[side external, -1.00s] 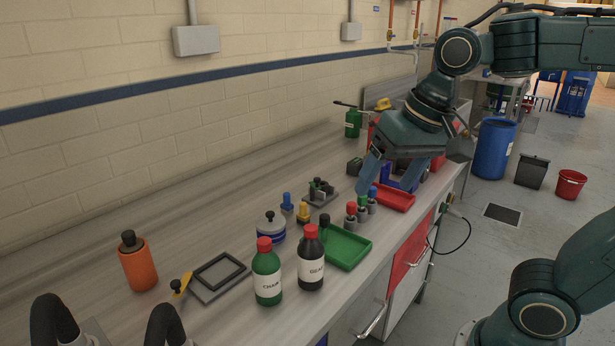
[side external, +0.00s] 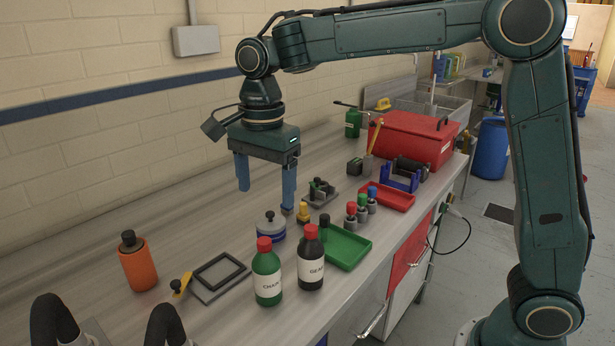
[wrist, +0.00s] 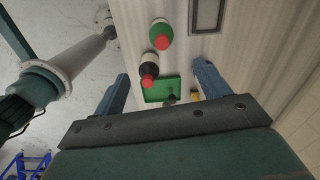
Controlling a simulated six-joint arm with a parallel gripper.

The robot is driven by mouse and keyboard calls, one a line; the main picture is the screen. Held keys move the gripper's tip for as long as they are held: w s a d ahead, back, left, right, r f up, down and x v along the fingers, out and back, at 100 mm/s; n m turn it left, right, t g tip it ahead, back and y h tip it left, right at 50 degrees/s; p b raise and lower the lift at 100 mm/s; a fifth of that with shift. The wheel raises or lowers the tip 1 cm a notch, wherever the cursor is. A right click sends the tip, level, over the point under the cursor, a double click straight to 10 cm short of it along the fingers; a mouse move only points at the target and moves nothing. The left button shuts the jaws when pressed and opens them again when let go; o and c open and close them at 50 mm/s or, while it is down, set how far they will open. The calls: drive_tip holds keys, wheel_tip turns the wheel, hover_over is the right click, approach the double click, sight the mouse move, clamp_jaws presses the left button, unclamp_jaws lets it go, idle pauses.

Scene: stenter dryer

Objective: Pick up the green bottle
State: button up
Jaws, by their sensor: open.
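The green bottle (side external: 267,276) with a red cap and a white label stands upright near the front of the bench in the side view. It also shows at the top of the wrist view (wrist: 160,31). My gripper (side external: 266,200) is open and empty, above the bench, behind the bottle and higher than it. A dark bottle (side external: 310,262) with a red cap stands just right of the green one; it also shows in the wrist view (wrist: 149,68). A green can (side external: 353,122) stands at the far back.
A green tray (side external: 345,247) lies right of the dark bottle. A lidded pot (side external: 271,229) is behind the green bottle. A black frame (side external: 218,275) and an orange bottle (side external: 139,264) are to the left. Small capped pieces (side external: 361,209) and a red toolbox (side external: 414,138) are farther back.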

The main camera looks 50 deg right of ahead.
sight(264, 241)
drive_tip(key=shift+w+a+f+m, duration=0.35)
drive_tip(key=shift+w+a+m, duration=0.05)
drive_tip(key=shift+w, duration=0.1)
drive_tip(key=shift+f, duration=0.1)
drive_tip(key=shift+f, duration=4.2)
drive_tip(key=shift+s+f, duration=0.15)
drive_tip(key=shift+f, duration=2.45)
